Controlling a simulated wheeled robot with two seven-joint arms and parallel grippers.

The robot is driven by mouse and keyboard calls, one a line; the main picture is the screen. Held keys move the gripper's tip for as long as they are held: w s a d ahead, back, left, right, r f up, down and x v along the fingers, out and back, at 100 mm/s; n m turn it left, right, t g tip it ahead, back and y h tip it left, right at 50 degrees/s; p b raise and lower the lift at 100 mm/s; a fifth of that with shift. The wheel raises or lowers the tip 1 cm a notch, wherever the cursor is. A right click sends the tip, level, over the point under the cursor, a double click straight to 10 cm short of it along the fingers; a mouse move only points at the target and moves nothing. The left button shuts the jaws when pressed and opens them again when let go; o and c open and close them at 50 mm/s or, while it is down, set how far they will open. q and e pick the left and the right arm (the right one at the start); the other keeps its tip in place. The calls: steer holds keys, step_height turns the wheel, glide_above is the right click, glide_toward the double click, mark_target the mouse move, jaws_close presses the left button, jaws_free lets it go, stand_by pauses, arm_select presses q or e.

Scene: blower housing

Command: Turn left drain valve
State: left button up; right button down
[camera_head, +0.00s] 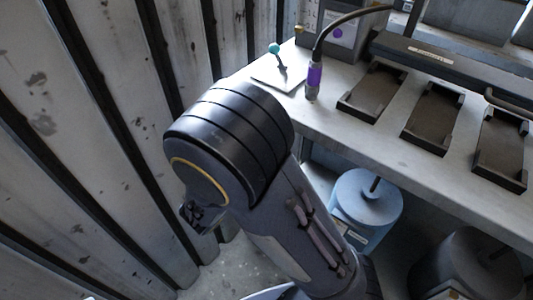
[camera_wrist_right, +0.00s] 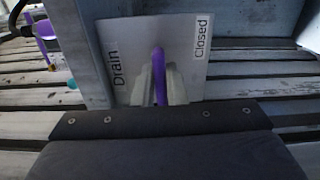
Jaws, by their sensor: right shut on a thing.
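In the right wrist view, a pale metal plate (camera_wrist_right: 197,67) carries the words "Drain" on its left side and "Closed" on its right side. A purple valve handle (camera_wrist_right: 160,68) stands in front of the plate, roughly upright in the picture. My right gripper (camera_wrist_right: 160,88) is shut on this handle, with a grey finger on each side. The handle's base is hidden behind the gripper. In the head view one of my arm's large joints fills the middle, and the valve does not show there. My left gripper is in neither view.
In the head view, a grey bench (camera_head: 360,136) holds black trays (camera_head: 433,118), a purple-banded connector (camera_head: 314,77) on a cable and a teal-knobbed lever (camera_head: 274,48) on a plate. A blue canister (camera_head: 365,200) stands below. A corrugated wall (camera_head: 105,120) closes the left.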

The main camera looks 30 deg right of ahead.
steer(key=shift+m, duration=0.3)
stand_by(0.4)
steer(key=c, duration=1.5)
jaws_free()
steer(key=shift+o, duration=0.2)
steer(key=v, duration=0.8)
steer(key=shift+d, duration=0.1)
